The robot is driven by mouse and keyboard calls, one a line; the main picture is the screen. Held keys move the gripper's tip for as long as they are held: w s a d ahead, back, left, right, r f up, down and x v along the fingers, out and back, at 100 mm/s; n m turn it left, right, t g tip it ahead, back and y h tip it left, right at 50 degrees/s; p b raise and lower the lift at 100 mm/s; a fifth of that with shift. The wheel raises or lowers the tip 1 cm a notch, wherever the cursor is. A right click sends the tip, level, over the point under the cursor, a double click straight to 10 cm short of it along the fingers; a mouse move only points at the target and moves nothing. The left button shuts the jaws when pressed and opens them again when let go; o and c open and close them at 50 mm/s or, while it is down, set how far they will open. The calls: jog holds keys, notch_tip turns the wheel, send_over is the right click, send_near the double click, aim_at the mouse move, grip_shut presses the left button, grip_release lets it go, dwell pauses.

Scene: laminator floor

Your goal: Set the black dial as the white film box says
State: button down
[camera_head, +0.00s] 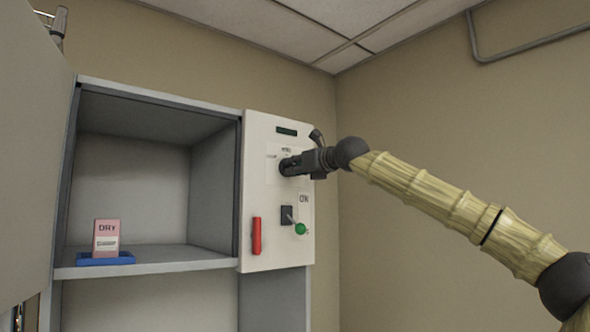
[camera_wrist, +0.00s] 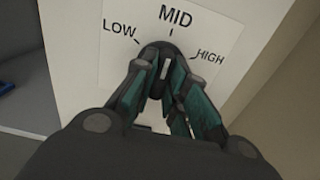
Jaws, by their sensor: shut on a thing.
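The black dial (camera_wrist: 155,50) is on the white panel, with LOW, MID and HIGH printed around it from left to right. My gripper (camera_wrist: 164,78) is shut on the dial; its fingers hide much of it. A short white mark between the fingers points roughly up towards MID, but its exact setting is hard to tell. In the head view my gripper (camera_head: 289,166) reaches the panel from the right. No plainly white film box shows.
The pink box stands in a blue tray (camera_head: 122,259) on the cabinet shelf (camera_head: 180,256). The panel (camera_head: 276,255) also has a small dark display (camera_head: 287,131), a red handle (camera_head: 256,236), a lever switch (camera_head: 287,215) and a green button (camera_head: 300,229).

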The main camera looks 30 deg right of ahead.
jog(key=shift+d+r, duration=0.1)
jog(key=shift+r, duration=0.1)
jog(key=c, duration=1.5)
grip_release()
jog(key=shift+c, duration=0.2)
jog(key=shift+o, duration=0.5)
jog(key=shift+f, duration=0.15)
jog(key=s+d, duration=0.1)
jog(key=s, duration=1.1)
